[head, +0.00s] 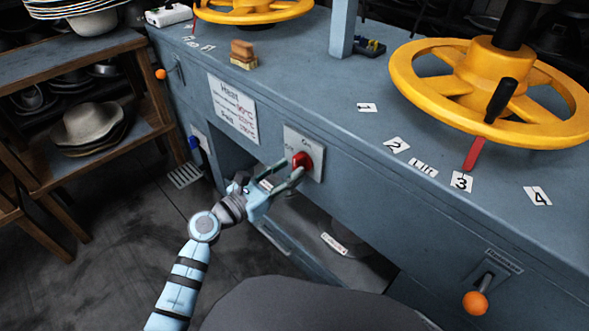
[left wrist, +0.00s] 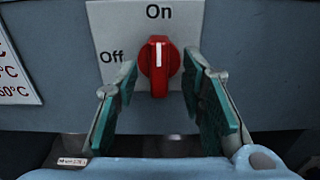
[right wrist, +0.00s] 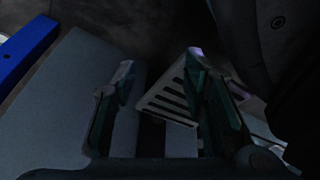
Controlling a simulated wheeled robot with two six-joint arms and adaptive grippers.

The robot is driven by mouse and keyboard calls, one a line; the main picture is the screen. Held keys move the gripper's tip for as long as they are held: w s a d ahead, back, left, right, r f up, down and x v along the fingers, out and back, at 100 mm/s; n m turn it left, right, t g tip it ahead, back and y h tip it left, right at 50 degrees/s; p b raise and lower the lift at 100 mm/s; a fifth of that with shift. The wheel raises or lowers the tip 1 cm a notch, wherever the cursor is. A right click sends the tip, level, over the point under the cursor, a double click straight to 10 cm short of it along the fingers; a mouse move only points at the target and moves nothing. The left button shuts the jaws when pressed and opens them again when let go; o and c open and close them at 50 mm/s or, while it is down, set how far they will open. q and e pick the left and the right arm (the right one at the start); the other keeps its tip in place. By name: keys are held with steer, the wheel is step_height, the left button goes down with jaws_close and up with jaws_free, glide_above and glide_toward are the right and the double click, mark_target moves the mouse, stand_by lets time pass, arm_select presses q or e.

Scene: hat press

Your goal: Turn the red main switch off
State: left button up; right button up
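The red main switch (head: 302,161) is a round knob on a light plate (head: 316,172) on the front of the blue-grey press. In the left wrist view the red switch (left wrist: 159,66) has its white mark pointing up to "On"; "Off" is printed to the left. My left gripper (head: 288,172) is at the switch. In the left wrist view its open fingers (left wrist: 165,88) stand on both sides of the knob, with gaps on each side. My right gripper (right wrist: 158,75) shows only in the right wrist view, with its fingers apart and nothing between them.
A heat sign (head: 232,108) is left of the switch plate. Yellow handwheels (head: 490,95) stand on the press top. Orange-knobbed levers (head: 475,302) stick out of the front. A wooden shelf with hats (head: 88,125) is at left. An open compartment lies below the switch.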

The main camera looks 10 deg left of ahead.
arm_select(q)
steer(key=shift+x, duration=1.35)
arm_select(e)
steer(key=shift+w+a, duration=0.3)
steer(key=shift+w, duration=0.2)
arm_select(q)
steer(key=shift+c, duration=0.2)
jaws_close()
